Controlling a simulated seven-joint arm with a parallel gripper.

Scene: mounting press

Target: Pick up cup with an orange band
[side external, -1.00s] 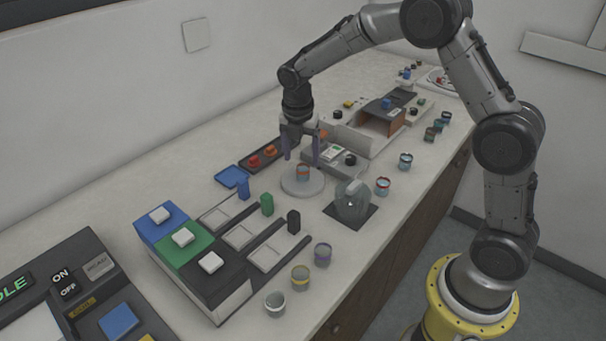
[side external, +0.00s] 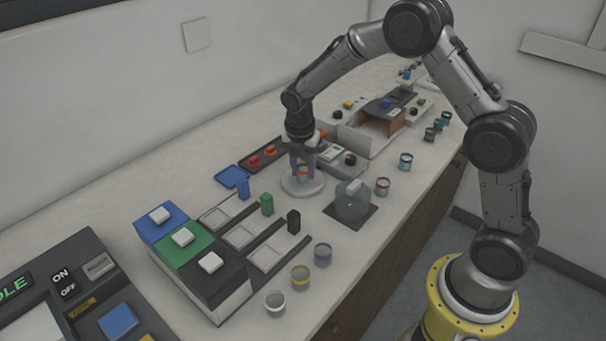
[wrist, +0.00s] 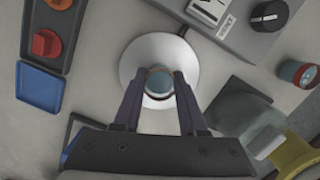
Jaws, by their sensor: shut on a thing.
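The cup with an orange band (side external: 303,175) stands on a round white plate (side external: 289,186) in the middle of the counter. In the wrist view the cup (wrist: 159,83) shows from above, with a blue-grey inside, and the plate (wrist: 184,62) around it. My gripper (side external: 303,172) reaches straight down over the plate. Its two fingers are shut on the cup, one on each side, as the wrist view of the gripper (wrist: 159,88) also shows. The fingers hide much of the cup's side and band in the side view.
A clear jar (side external: 352,202) on a dark mat stands just right of the plate. A red-banded cup (side external: 382,187) is beyond it. A blue tray (side external: 232,176) and a dark tray with red-orange pieces (side external: 255,162) lie behind left. A grey device (side external: 345,160) is close behind.

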